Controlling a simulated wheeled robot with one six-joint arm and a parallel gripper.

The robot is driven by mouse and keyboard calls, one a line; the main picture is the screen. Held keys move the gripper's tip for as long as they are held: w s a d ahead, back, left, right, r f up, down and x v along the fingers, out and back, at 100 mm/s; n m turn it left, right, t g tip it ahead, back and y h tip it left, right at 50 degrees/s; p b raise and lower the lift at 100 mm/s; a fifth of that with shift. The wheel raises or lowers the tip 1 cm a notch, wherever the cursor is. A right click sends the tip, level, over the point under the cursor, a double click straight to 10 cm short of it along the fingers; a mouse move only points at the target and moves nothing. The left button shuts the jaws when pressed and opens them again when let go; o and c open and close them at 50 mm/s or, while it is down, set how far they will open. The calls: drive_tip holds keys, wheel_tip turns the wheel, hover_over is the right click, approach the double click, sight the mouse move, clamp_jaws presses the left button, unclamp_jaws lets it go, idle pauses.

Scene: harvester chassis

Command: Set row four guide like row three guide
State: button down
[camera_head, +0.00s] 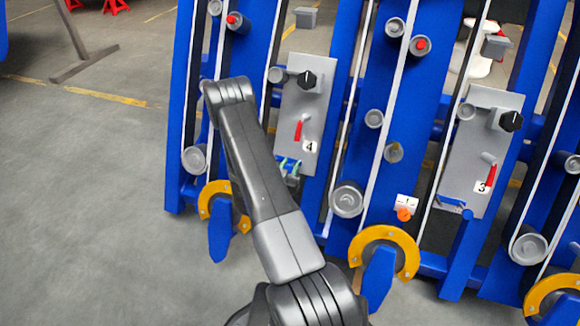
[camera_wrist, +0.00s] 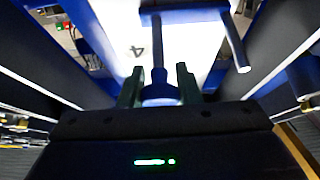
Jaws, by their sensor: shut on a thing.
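The row four panel (camera_head: 305,105) is a grey plate marked 4, with a black knob (camera_head: 307,79) and a red lever (camera_head: 298,130). My gripper (camera_head: 288,167) is at its lower edge, largely hidden by my arm. In the wrist view, my gripper's two dark fingers (camera_wrist: 159,88) are shut on the blue row four guide (camera_wrist: 160,92), gripping its stem with a rounded end. The row three panel (camera_head: 480,140) is marked 3, with a black knob (camera_head: 511,121) and a raised red lever (camera_head: 491,175). The blue row three guide (camera_head: 450,204) sits at its lower edge.
Blue upright frames with grey rollers (camera_head: 346,200) and pale belts stand around both panels. Yellow half rings (camera_head: 384,250) sit low in front. A blue rod (camera_wrist: 236,45) is close to the right finger in the wrist view. Open grey floor lies at left.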

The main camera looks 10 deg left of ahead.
drive_tip(key=shift+w+a+b, duration=0.2)
drive_tip(key=shift+a+b, duration=0.45)
drive_tip(key=shift+a, duration=0.5)
drive_tip(key=c, duration=1.1)
unclamp_jaws()
drive_tip(key=shift+a, duration=0.15)
drive_tip(key=shift+o, duration=0.2)
drive_tip(key=s+a+p, duration=0.2)
drive_tip(key=s, duration=1.1)
drive_tip(key=shift+s+a, duration=0.3)
drive_tip(key=shift+w, duration=0.15)
